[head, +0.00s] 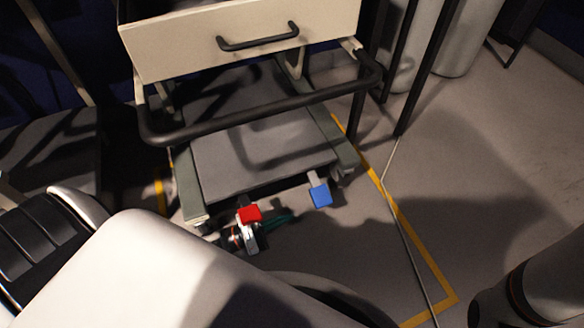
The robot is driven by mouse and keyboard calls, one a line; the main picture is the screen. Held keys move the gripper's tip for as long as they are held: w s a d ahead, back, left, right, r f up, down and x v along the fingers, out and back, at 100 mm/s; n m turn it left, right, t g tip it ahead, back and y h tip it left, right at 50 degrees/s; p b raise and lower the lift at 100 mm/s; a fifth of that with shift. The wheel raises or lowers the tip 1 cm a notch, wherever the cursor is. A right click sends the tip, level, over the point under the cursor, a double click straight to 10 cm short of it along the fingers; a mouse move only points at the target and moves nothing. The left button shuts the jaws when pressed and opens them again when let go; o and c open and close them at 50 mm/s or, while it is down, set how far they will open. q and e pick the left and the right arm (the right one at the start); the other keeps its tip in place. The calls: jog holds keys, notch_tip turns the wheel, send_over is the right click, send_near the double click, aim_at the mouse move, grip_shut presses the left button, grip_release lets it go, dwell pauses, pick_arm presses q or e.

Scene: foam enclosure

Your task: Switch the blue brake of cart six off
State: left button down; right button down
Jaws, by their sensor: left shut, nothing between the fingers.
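The cart (265,155) stands ahead of me with two brake pedals at its near lower edge. The blue brake (320,195) is the right pedal and slopes down toward me from the lower shelf. The red brake (249,213) is the left pedal. My left gripper (279,218) is low beside the red pedal, its dark tip pointing right toward the blue brake. It looks shut and empty, with a visible gap to the blue brake. My left forearm hides the floor at lower left. My right gripper is out of view. No cart number is readable.
A black push bar (260,110) crosses above the shelf, below a cream drawer (245,42). Yellow floor tape (405,225) and a thin pole (405,220) lie to the right. Open floor is at right. Grey cylinders (462,38) stand at the back.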

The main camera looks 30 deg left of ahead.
aim_at(321, 196)
pick_arm(q)
jog(key=b+x, duration=0.2)
jog(key=x, duration=0.6)
jog(key=shift+w+d, duration=0.2)
